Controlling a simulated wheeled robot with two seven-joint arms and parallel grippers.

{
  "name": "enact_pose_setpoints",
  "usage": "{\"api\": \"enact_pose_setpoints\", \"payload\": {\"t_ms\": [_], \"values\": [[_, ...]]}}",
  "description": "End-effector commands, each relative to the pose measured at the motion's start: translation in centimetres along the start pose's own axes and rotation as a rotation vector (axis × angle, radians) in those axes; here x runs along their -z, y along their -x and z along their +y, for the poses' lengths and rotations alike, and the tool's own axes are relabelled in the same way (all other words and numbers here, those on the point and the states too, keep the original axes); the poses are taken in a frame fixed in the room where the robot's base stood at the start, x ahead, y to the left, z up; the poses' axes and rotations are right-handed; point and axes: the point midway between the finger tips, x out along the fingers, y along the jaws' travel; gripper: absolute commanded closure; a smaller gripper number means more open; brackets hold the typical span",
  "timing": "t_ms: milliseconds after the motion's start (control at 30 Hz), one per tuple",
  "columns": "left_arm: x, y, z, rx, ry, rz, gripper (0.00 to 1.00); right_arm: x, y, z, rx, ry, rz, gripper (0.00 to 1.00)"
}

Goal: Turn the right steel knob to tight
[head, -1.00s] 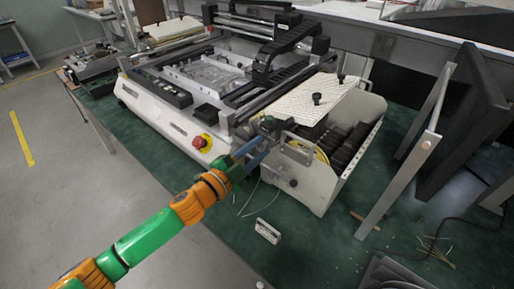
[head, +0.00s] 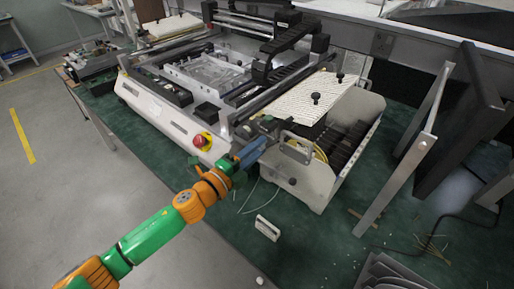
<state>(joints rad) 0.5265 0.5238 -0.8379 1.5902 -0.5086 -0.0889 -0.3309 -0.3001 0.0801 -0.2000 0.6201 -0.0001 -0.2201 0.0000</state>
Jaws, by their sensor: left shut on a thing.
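My left arm comes in from the lower left, and its left gripper (head: 262,142) has blue fingers that reach the near side of the white machine (head: 165,115). The fingers are shut at the machine's front corner, beside the metal handle (head: 297,148). What they hold appears to be the right steel knob, but the fingertips hide it, so its angle cannot be read. My right gripper is not in view.
A perforated white plate (head: 300,105) with black knobs (head: 316,98) lies just beyond the gripper. A red emergency button (head: 200,141) is to its left. A small white block (head: 267,228) lies on the green table (head: 310,255). A metal frame (head: 405,160) stands at right.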

Motion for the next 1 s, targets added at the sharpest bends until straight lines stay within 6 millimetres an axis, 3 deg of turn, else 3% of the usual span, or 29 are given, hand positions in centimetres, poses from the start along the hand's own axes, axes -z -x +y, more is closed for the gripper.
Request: {"api": "enact_pose_setpoints", "payload": {"t_ms": [533,567,600,867,1000], "values": [[0.0,0.0,0.0,0.0,-0.024,0.0,1.0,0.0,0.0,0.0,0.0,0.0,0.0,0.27],[0.0,0.0,0.0,0.0,-0.024,0.0,0.63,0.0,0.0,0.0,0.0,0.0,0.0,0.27],[0.0,0.0,0.0,0.0,-0.024,0.0,0.57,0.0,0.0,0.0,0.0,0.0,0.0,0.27],[0.0,0.0,0.0,0.0,-0.023,0.0,0.57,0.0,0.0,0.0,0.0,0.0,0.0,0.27],[-0.1,1.9,0.2,-0.002,-0.024,-0.001,0.57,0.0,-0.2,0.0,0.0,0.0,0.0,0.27]]}}
